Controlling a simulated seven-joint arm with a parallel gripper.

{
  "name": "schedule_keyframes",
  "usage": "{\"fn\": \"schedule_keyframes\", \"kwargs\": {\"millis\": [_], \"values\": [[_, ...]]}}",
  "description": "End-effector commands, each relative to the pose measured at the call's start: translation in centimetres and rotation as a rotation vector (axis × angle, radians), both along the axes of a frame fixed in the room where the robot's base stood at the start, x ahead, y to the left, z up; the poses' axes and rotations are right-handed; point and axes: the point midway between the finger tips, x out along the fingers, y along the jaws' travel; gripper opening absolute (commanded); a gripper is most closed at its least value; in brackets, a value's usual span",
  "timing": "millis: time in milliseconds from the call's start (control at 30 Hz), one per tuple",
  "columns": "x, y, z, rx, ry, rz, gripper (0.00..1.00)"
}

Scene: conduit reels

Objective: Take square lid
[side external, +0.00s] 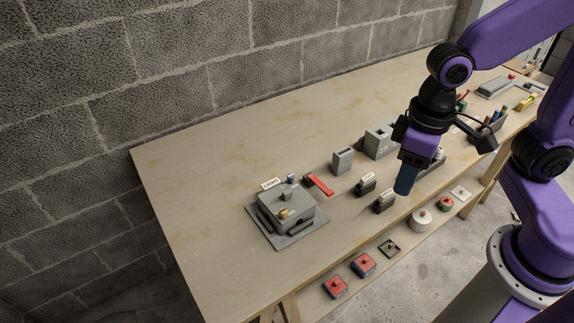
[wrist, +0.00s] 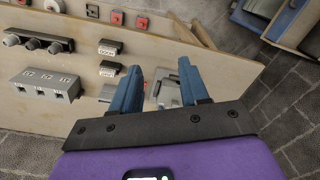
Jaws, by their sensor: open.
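My gripper (side external: 405,180) is above the table near its front side, pointing down, with nothing held. Its two blue fingers stand apart in the wrist view (wrist: 156,78). Several small pieces with knobs lie along the front. Among them a flat dark square piece with a central knob (side external: 389,249) looks most like the square lid; it seems to show at the top of the wrist view (wrist: 92,10). A pale flat square piece (side external: 460,193) lies farther right, so I cannot be sure which is the lid. My gripper is apart from both.
Two red-topped square pieces (side external: 363,264) and a white round one (side external: 420,220) lie in the same row. Dark labelled blocks (side external: 384,203) stand near my gripper. A grey box on a plate (side external: 288,212) is at left. The table's back left (side external: 210,165) is clear.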

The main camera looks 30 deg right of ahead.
Motion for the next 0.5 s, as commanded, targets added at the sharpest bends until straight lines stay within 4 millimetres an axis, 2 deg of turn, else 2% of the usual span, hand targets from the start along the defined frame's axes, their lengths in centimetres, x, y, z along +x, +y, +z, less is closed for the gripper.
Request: {"fn": "schedule_keyframes", "kwargs": {"millis": [33, 200, 500], "values": [[1.6, 1.2, -0.3, -0.003, 0.005, -0.122, 0.45], [6.5, 4.4, -1.3, -0.004, 0.012, -0.550, 0.45], [15.0, 8.8, -4.5, -0.006, 0.021, -1.303, 0.45]]}}
